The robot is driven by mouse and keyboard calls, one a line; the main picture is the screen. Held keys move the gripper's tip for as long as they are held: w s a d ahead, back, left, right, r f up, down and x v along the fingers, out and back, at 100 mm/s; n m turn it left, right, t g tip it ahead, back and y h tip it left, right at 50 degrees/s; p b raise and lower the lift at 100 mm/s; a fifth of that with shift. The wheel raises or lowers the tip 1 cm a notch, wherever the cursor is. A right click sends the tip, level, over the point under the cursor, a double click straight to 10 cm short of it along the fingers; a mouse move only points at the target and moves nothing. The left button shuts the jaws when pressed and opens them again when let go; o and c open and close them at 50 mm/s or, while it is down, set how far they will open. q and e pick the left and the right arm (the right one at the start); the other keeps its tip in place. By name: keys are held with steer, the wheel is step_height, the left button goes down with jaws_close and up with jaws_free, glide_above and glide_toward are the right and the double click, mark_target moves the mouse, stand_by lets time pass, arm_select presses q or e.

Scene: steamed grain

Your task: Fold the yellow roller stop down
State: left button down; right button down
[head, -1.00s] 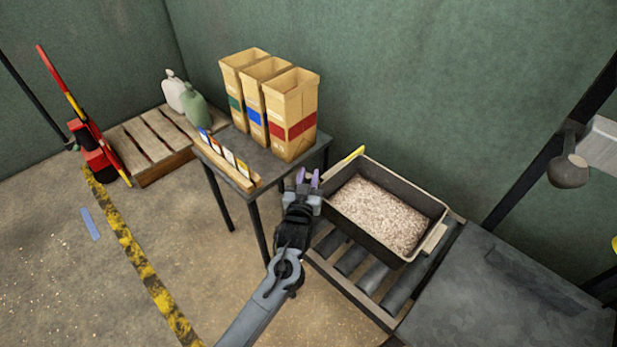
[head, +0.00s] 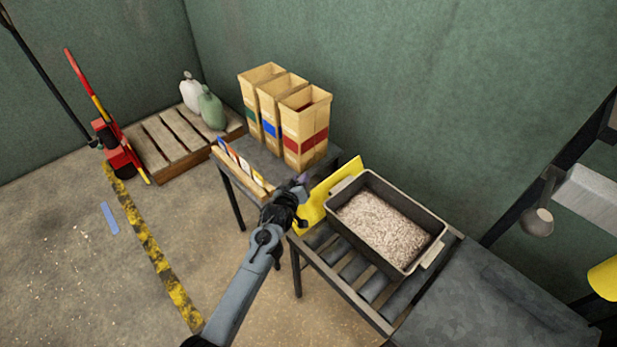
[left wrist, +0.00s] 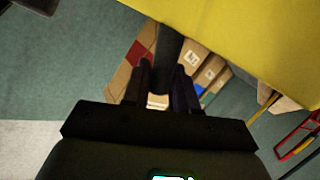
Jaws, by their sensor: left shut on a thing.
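The yellow roller stop (head: 318,207) is a flat plate at the left end of the roller conveyor, beside the dark tray of grain (head: 430,225). Its broad face shows and looks tilted. My left gripper (head: 300,186) is at the stop's outer left side, partly hiding it. In the left wrist view the yellow plate (left wrist: 250,35) fills the upper right. A dark bar (left wrist: 168,65) runs from it down between the fingers of my left gripper (left wrist: 164,88), which is shut on that bar. My right gripper is in neither view.
A small table (head: 268,158) with paper sacks (head: 305,125) and a card rack (head: 242,168) stands just left of the stop. Rollers (head: 355,268) lie bare in front of the tray. A metal table (head: 490,295) adjoins on the right.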

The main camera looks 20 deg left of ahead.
arm_select(q)
steer(key=w+a+f+n+g+h, duration=0.2)
steer(key=a+f+n, duration=0.1)
steer(key=a+f, duration=0.2)
steer(key=shift+w+a+f+n+g+h, duration=0.3)
steer(key=shift+a+f+n+h, duration=0.1)
steer(key=shift+f, duration=0.3)
steer(key=c, duration=1)
jaws_free()
steer(key=shift+c, duration=0.2)
steer(key=shift+s, duration=0.1)
steer(key=shift+d, duration=0.1)
